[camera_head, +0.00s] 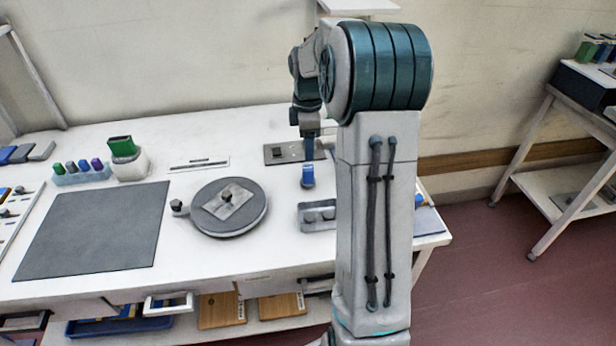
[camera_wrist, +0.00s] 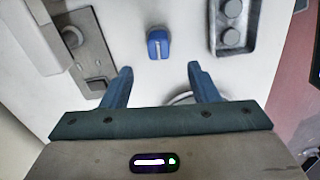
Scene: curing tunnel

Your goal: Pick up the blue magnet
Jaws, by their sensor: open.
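The blue magnet (camera_head: 307,176) stands on the white table, just below my gripper in the head view. In the wrist view the blue magnet (camera_wrist: 158,44) shows a pale stripe across its top and sits ahead of the fingertips, roughly centred between them. My gripper (camera_wrist: 160,70) has its two blue fingers spread wide with nothing between them. In the head view my gripper (camera_head: 307,142) points down and is partly hidden by my own arm.
A grey tray (camera_head: 304,223) with round pieces lies nearby, partly behind my arm. A metal plate (camera_head: 271,155) with a dark block lies behind the magnet. A round turntable (camera_head: 256,219) stands to the left, and a dark mat (camera_head: 95,228) lies farther left.

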